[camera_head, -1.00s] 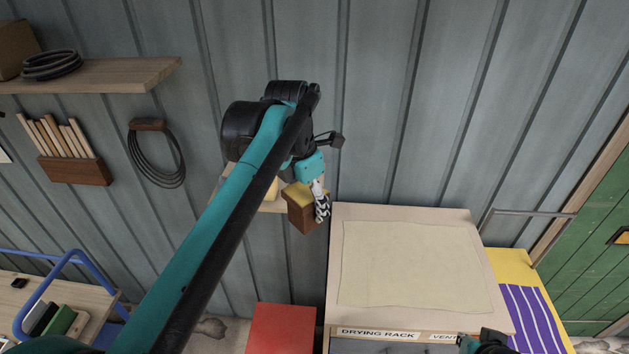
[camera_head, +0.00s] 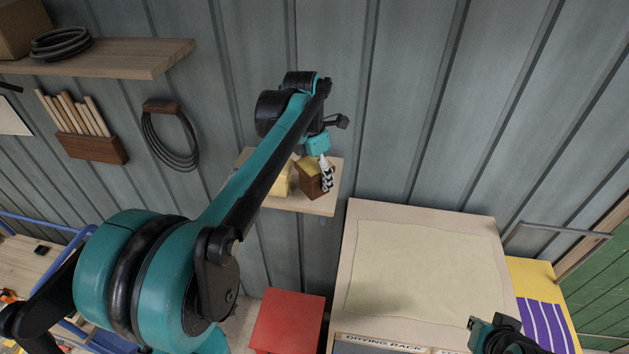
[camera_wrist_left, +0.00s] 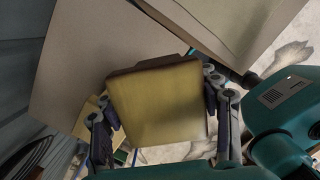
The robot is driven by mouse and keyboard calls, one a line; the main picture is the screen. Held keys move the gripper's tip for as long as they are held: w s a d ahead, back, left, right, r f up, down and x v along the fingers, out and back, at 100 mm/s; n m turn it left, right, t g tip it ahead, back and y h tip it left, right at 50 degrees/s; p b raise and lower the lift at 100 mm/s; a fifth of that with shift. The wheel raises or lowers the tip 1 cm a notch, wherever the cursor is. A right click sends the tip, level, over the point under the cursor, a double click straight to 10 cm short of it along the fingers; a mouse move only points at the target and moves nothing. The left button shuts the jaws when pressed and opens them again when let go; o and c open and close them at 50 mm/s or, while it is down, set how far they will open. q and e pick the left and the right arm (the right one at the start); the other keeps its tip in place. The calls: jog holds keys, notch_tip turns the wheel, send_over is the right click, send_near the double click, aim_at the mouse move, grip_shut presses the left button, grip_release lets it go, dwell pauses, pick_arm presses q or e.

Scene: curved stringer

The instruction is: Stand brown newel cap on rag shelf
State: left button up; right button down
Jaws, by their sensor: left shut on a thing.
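My left gripper (camera_head: 326,174) is shut on the brown newel cap (camera_head: 312,184), a brown block with a yellowish top face. In the left wrist view the cap (camera_wrist_left: 157,105) sits between the two fingers (camera_wrist_left: 165,125).
A yellow item (camera_head: 284,182), partly hidden by my left arm, lies on the shelf left of the cap. The drying rack (camera_head: 350,250), topped by a pale cloth (camera_head: 425,265), stands right of the shelf. A red box-like thing (camera_head: 288,320) is below. The shelf's right end is clear.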

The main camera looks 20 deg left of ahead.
aim_at(317, 185)
pick_arm(q)
jog(key=shift+w+a+f, duration=0.25)
jog(key=shift+w+f, duration=0.1)
jog(key=shift+w, duration=0.2)
jog(key=shift+w+d+f, duration=0.15)
jog(key=shift+f, duration=0.15)
jog(key=f, duration=0.1)
jog(key=f+p, duration=0.1)
jog(key=f, duration=0.2)
jog(key=shift+w+a, duration=0.2)
jog(key=shift+a, duration=0.1)
jog(key=shift+s+d, duration=0.2)
jog(key=shift+f, duration=0.1)
jog(key=o, duration=1)
jog(key=shift+a, duration=0.1)
jog(key=o, duration=0.3)
jog(key=shift+w+a+f, duration=0.1)
pick_arm(e)
jog(key=shift+s+d+r, duration=0.2)
jog(key=shift+d+r, duration=0.2)
jog(key=shift+r, duration=0.2)
